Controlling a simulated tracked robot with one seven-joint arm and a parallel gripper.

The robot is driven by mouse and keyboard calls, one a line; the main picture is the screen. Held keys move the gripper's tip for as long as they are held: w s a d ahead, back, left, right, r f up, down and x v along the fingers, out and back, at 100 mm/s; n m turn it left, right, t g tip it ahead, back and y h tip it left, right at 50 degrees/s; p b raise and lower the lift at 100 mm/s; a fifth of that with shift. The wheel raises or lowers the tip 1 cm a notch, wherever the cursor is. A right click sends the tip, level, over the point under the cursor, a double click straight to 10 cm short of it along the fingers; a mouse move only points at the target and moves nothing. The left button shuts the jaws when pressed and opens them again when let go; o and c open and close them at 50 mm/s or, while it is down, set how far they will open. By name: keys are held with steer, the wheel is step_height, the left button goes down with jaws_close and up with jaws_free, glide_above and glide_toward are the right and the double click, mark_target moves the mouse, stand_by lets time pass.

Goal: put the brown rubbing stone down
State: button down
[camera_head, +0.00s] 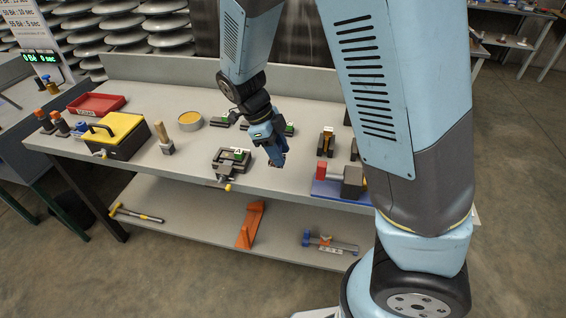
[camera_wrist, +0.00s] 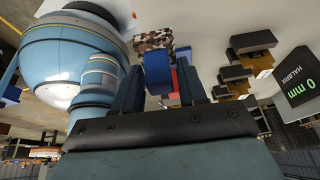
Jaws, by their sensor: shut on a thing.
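My gripper (camera_head: 278,158) hangs low over the grey workbench (camera_head: 190,180), near its front edge, pointing down. In the wrist view my gripper (camera_wrist: 158,88) is shut on a block with a speckled brown face and a blue part, which I take to be the brown rubbing stone (camera_wrist: 153,40). The brown part stands out beyond the fingertips. In the head view the stone is mostly hidden by the fingers, and I cannot tell whether it touches the bench top.
A blue mat (camera_head: 325,188) with a vise-like block (camera_head: 352,180) lies to the right. A yellow-black toolbox (camera_head: 118,135), a brush (camera_head: 166,146), a round tin (camera_head: 190,120) and a red tray (camera_head: 97,104) stand further left.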

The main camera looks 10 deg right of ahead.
steer(key=w+f, duration=0.1)
steer(key=f, duration=0.1)
steer(key=w+d+f, duration=0.1)
steer(key=w+f, duration=0.2)
steer(key=shift+d+f, duration=0.25)
steer(key=shift+f, duration=1.5)
steer(key=c, duration=0.6)
jaws_free()
steer(key=v, duration=1.2)
steer(key=shift+r, duration=0.1)
